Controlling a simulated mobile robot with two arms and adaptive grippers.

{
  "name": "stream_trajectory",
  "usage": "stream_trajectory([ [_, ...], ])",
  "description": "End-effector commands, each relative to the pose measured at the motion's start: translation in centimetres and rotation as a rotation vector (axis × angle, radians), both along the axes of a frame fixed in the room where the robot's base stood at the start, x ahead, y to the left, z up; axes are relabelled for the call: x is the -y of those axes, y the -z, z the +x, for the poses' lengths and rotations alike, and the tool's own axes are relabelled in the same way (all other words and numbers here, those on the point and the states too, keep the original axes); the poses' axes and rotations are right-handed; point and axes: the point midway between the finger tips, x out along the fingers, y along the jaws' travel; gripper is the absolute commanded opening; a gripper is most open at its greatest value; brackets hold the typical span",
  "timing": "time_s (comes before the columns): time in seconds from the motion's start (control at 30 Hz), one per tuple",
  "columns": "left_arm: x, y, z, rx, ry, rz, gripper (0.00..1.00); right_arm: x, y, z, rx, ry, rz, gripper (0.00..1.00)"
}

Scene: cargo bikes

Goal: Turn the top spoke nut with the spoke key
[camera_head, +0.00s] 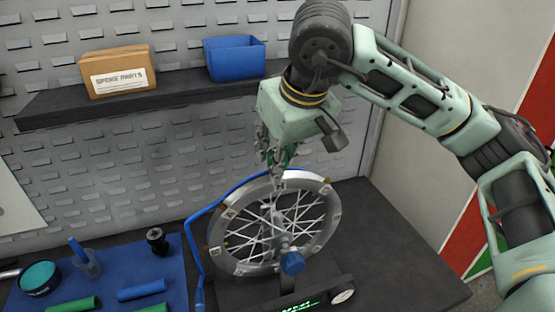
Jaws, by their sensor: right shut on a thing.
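A spoked wheel (222,257) with a silver rim stands upright in a truing stand (293,263) on the dark bench. The stand has a blue arm and a blue knob. My right gripper (277,188) reaches down from above to the top part of the wheel. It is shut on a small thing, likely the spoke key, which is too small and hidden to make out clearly. A bit of green shows between the gripper's links. The top spoke nut is hidden behind the fingers. My left gripper is not in view.
A blue mat (113,266) at the left holds green and blue handles, a round teal-topped tin (40,278), a clear cup (87,264) and a black part (157,241). A shelf behind carries a SPOKE PARTS box (118,72) and a blue bin (235,59). The bench's right side is clear.

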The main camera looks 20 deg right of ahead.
Motion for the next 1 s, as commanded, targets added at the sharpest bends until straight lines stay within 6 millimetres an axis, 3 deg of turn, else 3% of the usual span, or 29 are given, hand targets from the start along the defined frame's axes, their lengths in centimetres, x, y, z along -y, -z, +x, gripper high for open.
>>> stream_trajectory([
  [0.77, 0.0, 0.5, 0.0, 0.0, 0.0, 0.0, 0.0, -0.1, 0.4, -0.1, -0.007, 0.012, -0.002, 0.0],
  [1.0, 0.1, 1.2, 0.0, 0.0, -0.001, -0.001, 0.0, -0.3, 0.4, -0.1, -0.006, 0.26, -0.004, 0.0],
])
